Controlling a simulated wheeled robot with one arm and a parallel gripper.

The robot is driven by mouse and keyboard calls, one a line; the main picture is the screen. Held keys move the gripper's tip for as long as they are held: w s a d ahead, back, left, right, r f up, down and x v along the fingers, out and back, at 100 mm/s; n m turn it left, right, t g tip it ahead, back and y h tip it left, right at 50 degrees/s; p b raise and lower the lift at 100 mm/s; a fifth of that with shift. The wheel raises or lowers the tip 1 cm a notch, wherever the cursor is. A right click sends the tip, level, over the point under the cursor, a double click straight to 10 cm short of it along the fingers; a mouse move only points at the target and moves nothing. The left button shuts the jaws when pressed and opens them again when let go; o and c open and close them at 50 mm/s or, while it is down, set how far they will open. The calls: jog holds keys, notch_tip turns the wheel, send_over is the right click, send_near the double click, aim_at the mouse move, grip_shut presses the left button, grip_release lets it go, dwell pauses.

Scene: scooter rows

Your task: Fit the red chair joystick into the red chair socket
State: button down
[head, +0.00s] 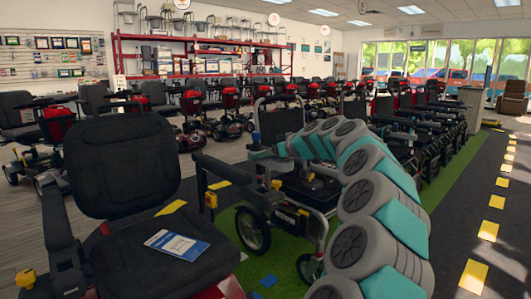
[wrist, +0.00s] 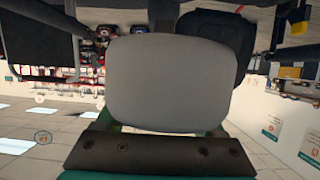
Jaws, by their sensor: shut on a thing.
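The red chair (head: 125,165) fills the left foreground of the head view, with a black back, black seat and a little red base showing. A blue-and-white card lies on its seat. Its right armrest (head: 222,168) reaches toward my gripper (head: 258,152). My arm arcs over from the right and ends there. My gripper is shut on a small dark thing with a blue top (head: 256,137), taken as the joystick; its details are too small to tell. Yellow fittings (head: 27,278) sit at the armrests; I cannot tell which is the socket. A grey block hides most of the wrist view.
Another black wheelchair (head: 300,190) stands right behind my gripper, close to the arm. Rows of scooters and chairs fill the back. A dark aisle (head: 475,225) with yellow marks is clear at the right. Red shelving (head: 200,60) stands at the back wall.

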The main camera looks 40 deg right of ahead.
aim_at(264, 170)
jog(key=shift+f+b, duration=0.55)
jog(key=shift+f, duration=1.6)
jog(key=shift+d+f+b, duration=0.1)
jog(key=shift+f+b, duration=0.2)
jog(key=shift+b, duration=0.95)
jog(key=shift+b, duration=0.35)
jog(key=shift+r, duration=0.25)
jog(key=shift+b, duration=0.7)
jog(key=shift+f+b, duration=0.35)
jog(key=shift+f, duration=0.05)
jog(key=shift+f+b, duration=1.9)
jog(key=shift+f, duration=0.25)
jog(key=shift+f+b, duration=0.2)
jog(key=shift+b, duration=0.3)
